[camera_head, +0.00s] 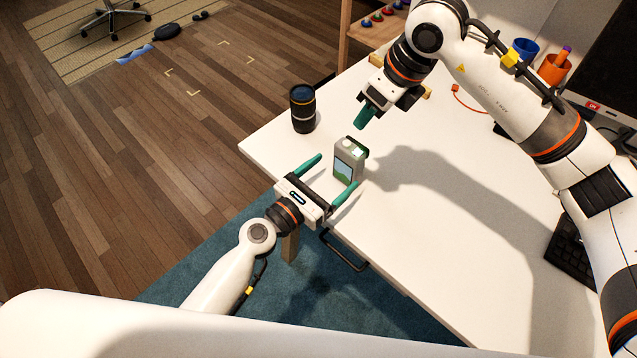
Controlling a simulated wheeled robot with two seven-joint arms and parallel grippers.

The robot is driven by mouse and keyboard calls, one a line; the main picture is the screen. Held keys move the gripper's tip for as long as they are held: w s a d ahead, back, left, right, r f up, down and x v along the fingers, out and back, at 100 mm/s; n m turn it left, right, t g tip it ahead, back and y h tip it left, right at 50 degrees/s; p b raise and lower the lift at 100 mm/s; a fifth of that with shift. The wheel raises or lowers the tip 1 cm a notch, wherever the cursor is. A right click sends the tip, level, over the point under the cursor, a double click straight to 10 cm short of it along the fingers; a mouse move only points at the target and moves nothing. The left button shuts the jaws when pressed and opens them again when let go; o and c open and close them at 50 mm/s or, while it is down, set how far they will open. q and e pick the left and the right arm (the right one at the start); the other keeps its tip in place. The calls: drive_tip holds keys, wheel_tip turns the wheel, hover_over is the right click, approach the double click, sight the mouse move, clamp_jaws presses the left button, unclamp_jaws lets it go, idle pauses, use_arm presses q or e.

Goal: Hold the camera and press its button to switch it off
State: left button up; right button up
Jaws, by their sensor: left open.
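The camera (346,163) is a small grey box standing upright on the white table near its front left edge. Its lit screen faces my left gripper, and a pale patch shows on its top. My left gripper (329,177) is open, with one teal finger to the left of the camera and the other at its lower right. The camera stands between and just beyond the fingertips, and I see no grip on it. My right gripper (364,116) hangs above and behind the camera, pointing down, apart from it. Only one teal finger shows clearly, so its opening is hidden.
A black lens (303,109) stands on the white table (440,215), left of the camera. A monitor (606,75), keyboard (567,257), blue cup (524,50) and orange cup (553,69) are at the right. A black handle (343,252) sits at the front edge. The table's middle is clear.

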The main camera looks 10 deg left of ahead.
sight(355, 155)
use_arm(q)
drive_tip(key=x, duration=0.8)
drive_tip(key=shift+w+d, duration=0.15)
drive_tip(key=c, duration=1.3)
use_arm(e)
clamp_jaws()
idle(0.4)
